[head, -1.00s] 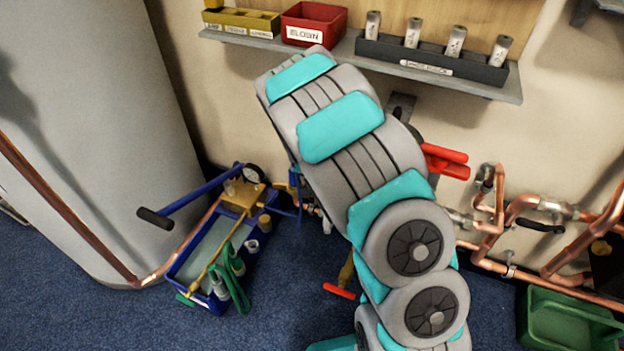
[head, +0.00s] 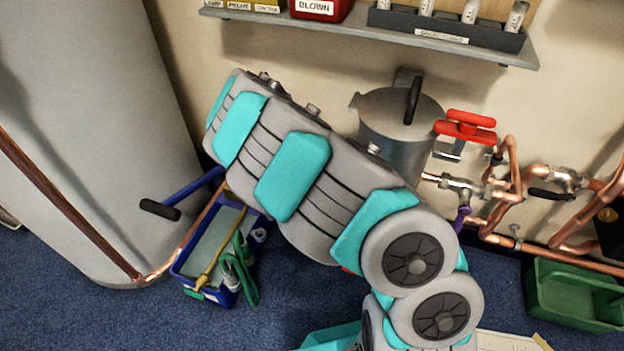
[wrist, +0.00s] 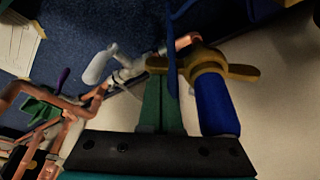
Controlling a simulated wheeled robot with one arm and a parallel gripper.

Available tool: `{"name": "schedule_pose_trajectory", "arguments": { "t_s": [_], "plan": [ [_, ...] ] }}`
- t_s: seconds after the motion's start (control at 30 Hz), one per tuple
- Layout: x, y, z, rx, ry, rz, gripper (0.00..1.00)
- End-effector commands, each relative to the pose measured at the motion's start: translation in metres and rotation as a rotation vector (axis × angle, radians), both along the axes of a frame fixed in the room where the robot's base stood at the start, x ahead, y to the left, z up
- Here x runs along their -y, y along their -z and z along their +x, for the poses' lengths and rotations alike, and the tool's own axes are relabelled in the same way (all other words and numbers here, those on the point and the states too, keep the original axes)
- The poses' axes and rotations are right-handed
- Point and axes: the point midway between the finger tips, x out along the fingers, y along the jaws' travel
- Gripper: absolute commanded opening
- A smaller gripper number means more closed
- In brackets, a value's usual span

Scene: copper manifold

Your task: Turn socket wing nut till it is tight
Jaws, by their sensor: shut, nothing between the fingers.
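The brass-coloured wing nut (wrist: 208,62) is in the wrist view, at the end of a thick blue cylinder (wrist: 217,105). One wing points left and one right. My gripper (wrist: 162,80) has its green fingers shut together, with nothing between them. The fingers are left of the blue cylinder, and their tips overlap the left wing in the picture. I cannot tell whether they touch it. In the head view my arm hides both the gripper and the wing nut.
In the head view, a blue tray (head: 178,268) with green straps is on the floor, a blue lever with a black grip (head: 160,210) above it. A grey pot (head: 385,125), red handle (head: 465,128) and copper pipes (head: 510,180) are right. A shelf (head: 530,52) hangs above; a green crate (head: 560,305) is lower right.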

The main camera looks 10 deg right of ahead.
Motion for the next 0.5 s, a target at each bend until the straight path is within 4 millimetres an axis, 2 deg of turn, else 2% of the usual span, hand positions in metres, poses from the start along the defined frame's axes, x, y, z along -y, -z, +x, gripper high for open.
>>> {"name": "schedule_pose_trajectory", "arguments": {
  "t_s": [0.5],
  "plan": [
    [-0.012, 0.0, -0.005, 0.001, 0.032, 0.001, 0.0]
  ]
}}
